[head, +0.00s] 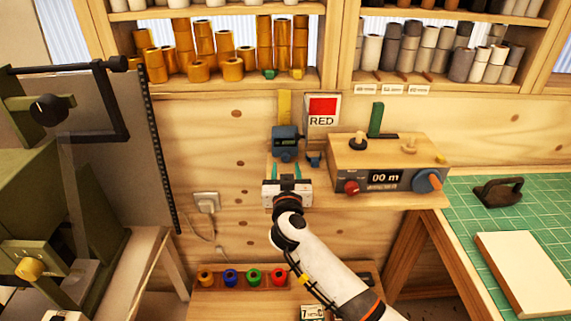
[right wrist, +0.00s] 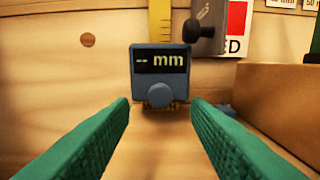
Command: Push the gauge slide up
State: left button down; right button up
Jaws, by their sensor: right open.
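The gauge slide (head: 285,138) is a dark blue block with a display and a round knob, on a yellow vertical scale (head: 284,105) against the wooden wall. In the right wrist view the slide (right wrist: 160,74) faces me and its display reads "-- mm". My right gripper (head: 288,172) is just below the slide in the head view. Its green fingers are apart with nothing between them. In the right wrist view the right gripper (right wrist: 165,120) has the slide beyond and between its fingertips, apparently not touching.
A red sign (head: 322,110) hangs right of the scale. A wooden box with a "00 m" display (head: 385,178) and knobs stands close on the right. A green machine (head: 40,190) is at left. Shelves of rolls are above, and coloured rolls (head: 242,277) lie below.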

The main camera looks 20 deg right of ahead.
aim_at(286, 160)
jog(key=shift+x, duration=1.5)
grip_shut()
